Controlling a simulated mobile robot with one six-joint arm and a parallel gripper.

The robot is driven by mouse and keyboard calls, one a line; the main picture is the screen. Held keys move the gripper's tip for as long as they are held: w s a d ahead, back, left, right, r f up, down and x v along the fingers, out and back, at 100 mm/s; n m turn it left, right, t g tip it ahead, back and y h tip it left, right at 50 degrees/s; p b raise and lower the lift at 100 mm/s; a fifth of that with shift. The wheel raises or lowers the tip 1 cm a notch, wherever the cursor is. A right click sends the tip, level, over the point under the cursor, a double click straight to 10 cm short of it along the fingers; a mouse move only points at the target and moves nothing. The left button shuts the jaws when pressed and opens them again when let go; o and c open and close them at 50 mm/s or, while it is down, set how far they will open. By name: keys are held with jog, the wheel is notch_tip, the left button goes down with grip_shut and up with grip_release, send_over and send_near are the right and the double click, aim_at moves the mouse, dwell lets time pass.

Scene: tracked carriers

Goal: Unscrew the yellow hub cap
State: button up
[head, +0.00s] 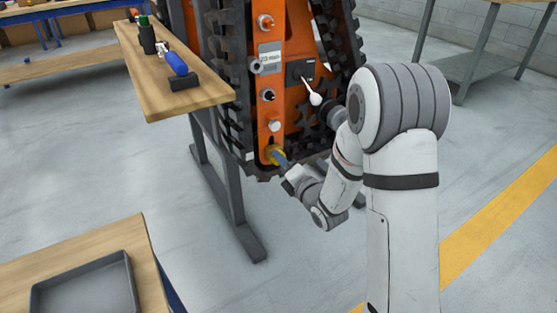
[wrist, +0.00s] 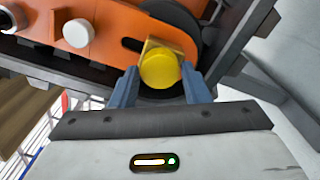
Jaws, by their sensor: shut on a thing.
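The yellow hub cap (wrist: 160,69) is at the lower end of the orange carrier panel, and it also shows in the head view (head: 275,152). My gripper (wrist: 160,84) is shut on the cap, with one blue-grey finger on each side of it. In the head view my gripper (head: 280,158) reaches in from the lower right and partly covers the cap. Whether the cap still touches the carrier cannot be told, as its back is hidden.
The orange tracked carrier (head: 297,40) has dark treads on both sides and several knobs above the cap. A wooden shelf (head: 160,85) with tools juts out at left. A grey tray (head: 85,290) lies on a bench at lower left. Open floor lies between them.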

jog(key=shift+n, duration=1.1)
jog(key=n, duration=0.9)
jog(key=shift+r+n, duration=0.1)
jog(key=shift+n, duration=0.3)
jog(key=o, duration=0.7)
jog(key=shift+m, duration=0.3)
